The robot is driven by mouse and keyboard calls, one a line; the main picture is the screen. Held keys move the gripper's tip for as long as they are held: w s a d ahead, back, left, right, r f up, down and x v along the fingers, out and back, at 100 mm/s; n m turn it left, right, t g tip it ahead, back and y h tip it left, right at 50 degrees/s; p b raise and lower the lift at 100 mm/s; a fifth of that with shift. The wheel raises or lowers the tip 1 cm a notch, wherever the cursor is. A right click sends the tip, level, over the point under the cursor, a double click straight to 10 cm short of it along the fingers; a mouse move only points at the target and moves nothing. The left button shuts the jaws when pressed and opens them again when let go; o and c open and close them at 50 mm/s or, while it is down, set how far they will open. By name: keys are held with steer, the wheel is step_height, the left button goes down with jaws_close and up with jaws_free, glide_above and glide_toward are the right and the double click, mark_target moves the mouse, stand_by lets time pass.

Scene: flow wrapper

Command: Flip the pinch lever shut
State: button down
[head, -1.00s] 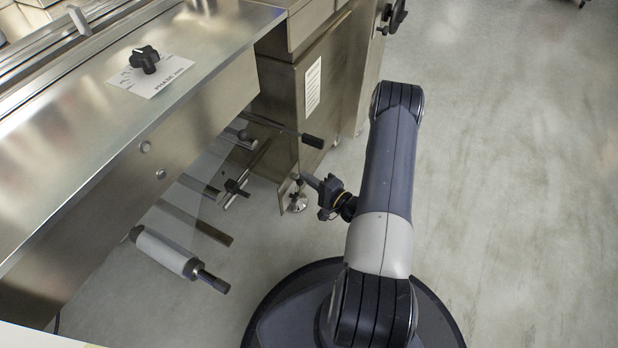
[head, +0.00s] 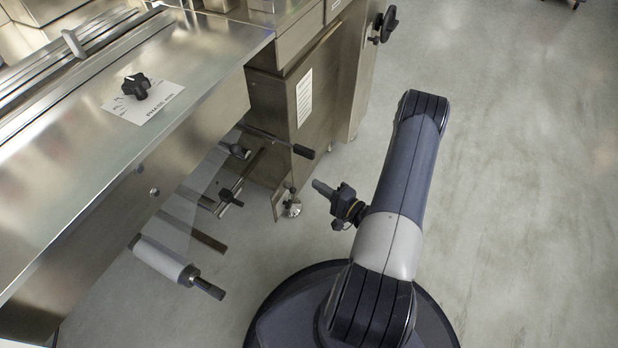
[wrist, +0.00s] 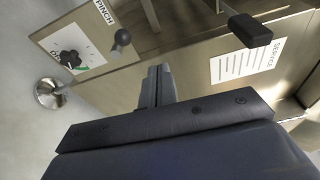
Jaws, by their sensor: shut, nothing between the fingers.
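In the wrist view a short lever with a dark round knob (wrist: 122,37) stands out from a panel beside a "PINCH" label (wrist: 103,12). It looks like the pinch lever. Next to it a white card (wrist: 85,48) carries a dark star-shaped mark or knob and partly readable lettering. My gripper (wrist: 157,75) is shut and empty, below and right of the round knob in the picture, apart from it. In the head view my gripper (head: 319,185) is right of the small panel (head: 278,203) under the machine, with a gap between them. The lever is too small there to read its position.
A long rod with a black grip (head: 303,151) juts out above the small panel; its grip shows large in the wrist view (wrist: 250,30). A white roller (head: 162,258) sticks out at lower left. The floor at right is clear.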

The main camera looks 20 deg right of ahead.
steer(key=shift+f+v, duration=0.2)
steer(key=shift+v, duration=0.7)
steer(key=shift+f+v, duration=0.15)
steer(key=shift+v, duration=0.75)
steer(key=shift+w+d, duration=0.15)
steer(key=shift+w, duration=0.05)
steer(key=a+r+b+x, duration=0.1)
steer(key=r+x, duration=0.1)
steer(key=x, duration=0.6)
steer(key=w+d+f+b, duration=0.2)
steer(key=w+d+f, duration=0.1)
steer(key=f, duration=0.1)
steer(key=shift+w+f, duration=0.1)
